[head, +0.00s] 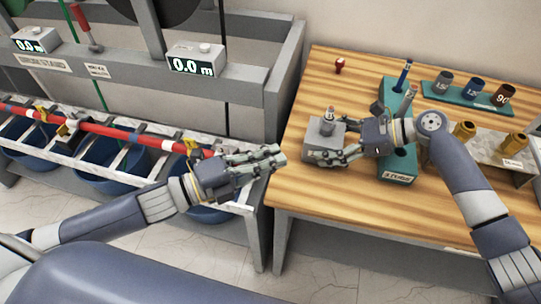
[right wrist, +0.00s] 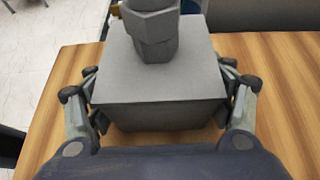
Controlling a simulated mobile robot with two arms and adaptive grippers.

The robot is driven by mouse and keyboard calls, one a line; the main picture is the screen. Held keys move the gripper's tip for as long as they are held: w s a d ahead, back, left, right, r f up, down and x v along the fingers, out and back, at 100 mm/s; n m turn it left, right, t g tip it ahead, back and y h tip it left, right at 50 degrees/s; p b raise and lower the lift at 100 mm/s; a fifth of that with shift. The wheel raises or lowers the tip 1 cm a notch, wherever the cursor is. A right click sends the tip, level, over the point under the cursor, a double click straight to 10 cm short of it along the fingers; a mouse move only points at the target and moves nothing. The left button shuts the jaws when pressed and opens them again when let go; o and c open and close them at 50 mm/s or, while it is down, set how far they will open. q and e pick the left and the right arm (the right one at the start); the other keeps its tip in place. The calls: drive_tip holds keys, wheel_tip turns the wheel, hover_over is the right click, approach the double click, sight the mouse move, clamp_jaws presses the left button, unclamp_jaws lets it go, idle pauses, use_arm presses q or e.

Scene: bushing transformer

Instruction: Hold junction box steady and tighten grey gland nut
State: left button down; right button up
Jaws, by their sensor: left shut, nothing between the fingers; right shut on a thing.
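The grey junction box (head: 313,142) sits on the wooden table near its left edge. A grey gland nut (head: 327,128) stands upright on its top. My right gripper (head: 318,149) is shut on the box; in the right wrist view, its fingers flank the box (right wrist: 160,80) on both sides. In that view the gland nut (right wrist: 155,45) shows hexagonal faces, and its upper end is cut off by the frame. My left gripper (head: 277,156) is shut and empty, left of the table edge and apart from the box.
A teal tool stand (head: 400,168) is just right of the box, partly behind my right arm. A teal rack (head: 455,100) with labelled cylinders and several brass parts (head: 514,143) lie further right. A small red item (head: 340,65) is at the back. A measuring bench (head: 120,70) with bins stands left.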

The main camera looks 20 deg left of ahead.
drive_tip(key=o, duration=0.9)
